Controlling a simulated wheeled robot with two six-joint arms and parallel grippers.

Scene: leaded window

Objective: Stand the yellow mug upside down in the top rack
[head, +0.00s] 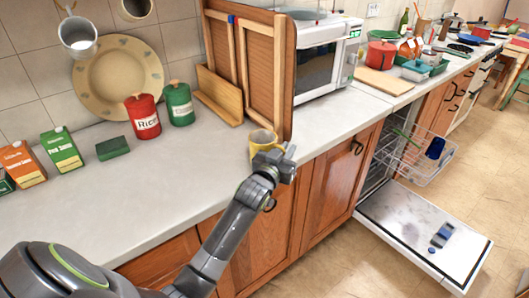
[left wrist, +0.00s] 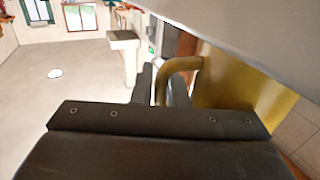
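The yellow mug (head: 262,137) is at the front edge of the counter, mouth up; I cannot tell whether its base touches the counter. My left gripper (head: 273,157) is at its handle side and hides part of it. In the left wrist view the yellow mug (left wrist: 238,88) fills the right, and its handle passes between the close fingers (left wrist: 162,88), which look shut on it. The top rack (head: 408,158) is a wire basket pulled out of the dishwasher, with a dark blue cup (head: 436,148) at its right side. My right gripper is not in view.
The dishwasher door (head: 400,222) is folded down, with a blue and grey item (head: 442,235) on it. A wooden cabinet or rack (head: 262,65) and a microwave (head: 325,55) stand behind the mug. The counter (head: 170,185) is clear at front left.

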